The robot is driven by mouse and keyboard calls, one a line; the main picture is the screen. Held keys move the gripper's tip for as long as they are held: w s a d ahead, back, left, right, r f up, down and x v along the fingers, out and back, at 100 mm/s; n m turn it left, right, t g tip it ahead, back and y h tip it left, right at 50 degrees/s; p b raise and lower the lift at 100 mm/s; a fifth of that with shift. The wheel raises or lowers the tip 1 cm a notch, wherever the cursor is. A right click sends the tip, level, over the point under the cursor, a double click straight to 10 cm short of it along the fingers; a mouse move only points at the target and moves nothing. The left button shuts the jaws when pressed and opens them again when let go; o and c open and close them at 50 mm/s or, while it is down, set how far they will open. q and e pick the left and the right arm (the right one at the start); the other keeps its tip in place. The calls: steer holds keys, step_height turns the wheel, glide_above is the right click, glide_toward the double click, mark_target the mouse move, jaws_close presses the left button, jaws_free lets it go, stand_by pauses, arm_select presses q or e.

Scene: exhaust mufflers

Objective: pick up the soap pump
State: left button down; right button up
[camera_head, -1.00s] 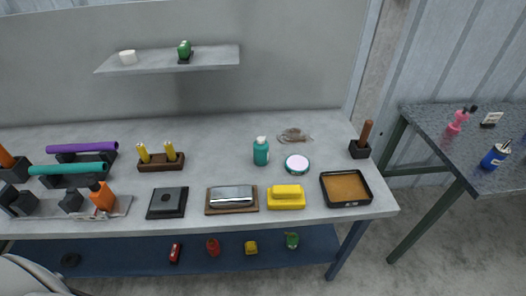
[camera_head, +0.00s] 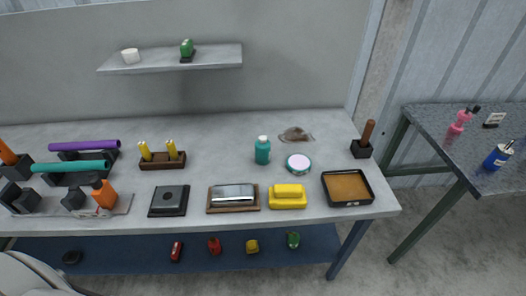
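Two pump-style bottles stand on the dark granite side table at the right: a pink one with a dark top (camera_head: 458,122) and a blue one with a white label (camera_head: 497,157). I cannot tell for sure which of them is the soap pump. A teal bottle with a white cap (camera_head: 262,151) stands upright on the middle of the main bench. Neither gripper shows in the head view. A pale curved part at the lower left corner seems to be mine.
The grey bench (camera_head: 226,132) holds a yellow butter-like block (camera_head: 287,197), a brown-filled tray (camera_head: 347,188), a round tin (camera_head: 299,163) and several tools. The side table (camera_head: 460,155) stands apart, with a small sign (camera_head: 493,120). A wall shelf (camera_head: 215,60) hangs above the bench.

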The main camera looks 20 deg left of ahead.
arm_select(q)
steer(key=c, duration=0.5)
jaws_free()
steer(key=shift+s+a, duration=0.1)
